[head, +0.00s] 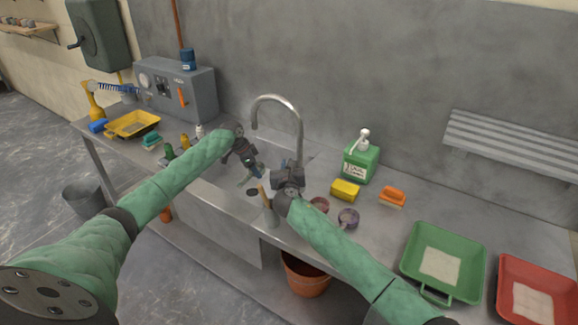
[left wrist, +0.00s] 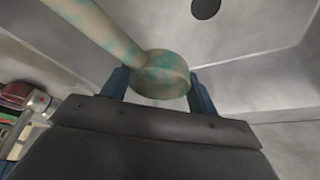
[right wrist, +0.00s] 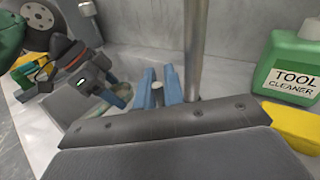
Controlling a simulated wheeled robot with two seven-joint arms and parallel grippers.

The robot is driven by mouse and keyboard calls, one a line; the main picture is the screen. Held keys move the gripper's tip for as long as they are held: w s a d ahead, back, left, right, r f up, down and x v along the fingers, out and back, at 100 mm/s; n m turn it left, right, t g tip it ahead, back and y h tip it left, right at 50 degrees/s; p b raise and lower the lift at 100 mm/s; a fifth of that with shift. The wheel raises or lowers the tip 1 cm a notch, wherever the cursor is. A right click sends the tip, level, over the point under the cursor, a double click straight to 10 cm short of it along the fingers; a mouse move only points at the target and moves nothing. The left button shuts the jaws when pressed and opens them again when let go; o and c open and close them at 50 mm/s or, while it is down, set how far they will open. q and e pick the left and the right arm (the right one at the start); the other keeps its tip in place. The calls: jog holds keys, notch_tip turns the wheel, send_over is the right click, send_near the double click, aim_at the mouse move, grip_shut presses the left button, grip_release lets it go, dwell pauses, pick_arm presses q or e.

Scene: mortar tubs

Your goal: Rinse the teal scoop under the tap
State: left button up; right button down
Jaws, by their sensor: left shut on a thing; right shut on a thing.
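The scoop (left wrist: 160,77) is round with a long handle, teal under beige mortar smears. My left gripper (head: 254,172) is shut on its bowl and holds it over the sink basin (head: 222,183), near the dark drain (head: 252,191). The tap (head: 299,130) is a tall curved metal spout at the back of the sink. I see no water coming from it. My right gripper (right wrist: 159,88) is beside the tap's pipe, shut on a small pale knob (right wrist: 157,87), seemingly the tap lever. In the head view my right gripper (head: 290,166) hides that knob.
A green tool cleaner bottle (head: 361,162), a yellow sponge (head: 345,190) and an orange brush (head: 392,196) stand right of the tap. Green (head: 470,250) and red (head: 505,270) tubs lie further right. A grey machine (head: 197,95) stands at the back left.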

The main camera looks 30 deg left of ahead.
jog(key=shift+a, duration=0.2)
jog(key=c, duration=1.8)
grip_release()
jog(key=shift+s, duration=0.1)
jog(key=v, duration=1.1)
jog(key=shift+s+d, duration=0.25)
jog(key=shift+s, duration=0.05)
